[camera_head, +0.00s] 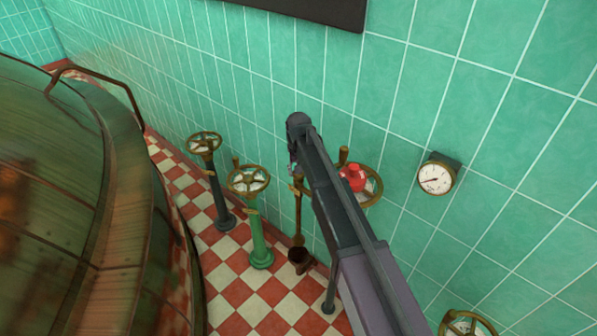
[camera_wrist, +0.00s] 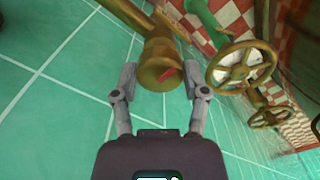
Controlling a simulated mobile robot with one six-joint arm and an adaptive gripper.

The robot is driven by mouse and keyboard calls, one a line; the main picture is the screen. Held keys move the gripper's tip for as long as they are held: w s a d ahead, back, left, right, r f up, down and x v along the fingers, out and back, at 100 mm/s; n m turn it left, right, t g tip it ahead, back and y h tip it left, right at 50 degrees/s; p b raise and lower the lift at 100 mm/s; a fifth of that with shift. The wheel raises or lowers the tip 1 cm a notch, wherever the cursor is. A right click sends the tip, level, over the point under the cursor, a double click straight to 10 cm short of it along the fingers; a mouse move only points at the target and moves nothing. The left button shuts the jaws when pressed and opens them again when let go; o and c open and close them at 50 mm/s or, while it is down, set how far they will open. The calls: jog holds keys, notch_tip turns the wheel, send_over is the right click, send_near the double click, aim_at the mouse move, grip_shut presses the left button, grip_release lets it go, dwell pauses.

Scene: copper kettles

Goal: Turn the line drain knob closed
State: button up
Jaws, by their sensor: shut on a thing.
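In the wrist view, a brass, flared round knob (camera_wrist: 160,68) with a small red mark on its face sits between the two grey fingers of my gripper (camera_wrist: 160,78). I take it to be the line drain knob. My gripper is shut on it, one finger on each side. In the head view, my gripper (camera_head: 294,162) is at the far end of my arm, beside the top of a thin brass pipe (camera_head: 298,210). The knob itself is mostly hidden there by the gripper and arm.
Handwheels on a dark post (camera_head: 205,142) and a green post (camera_head: 249,180) stand left of the gripper. A red knob (camera_head: 353,178) and another handwheel (camera_head: 372,188) are right of my arm. A gauge (camera_head: 437,176) is on the tiled wall. A large copper kettle (camera_head: 60,200) fills the left.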

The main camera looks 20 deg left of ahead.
jog(key=shift+s+d, duration=0.1)
jog(key=shift+d, duration=0.05)
jog(key=o, duration=1.1)
jog(key=shift+o, duration=0.2)
jog(key=shift+n, duration=0.4)
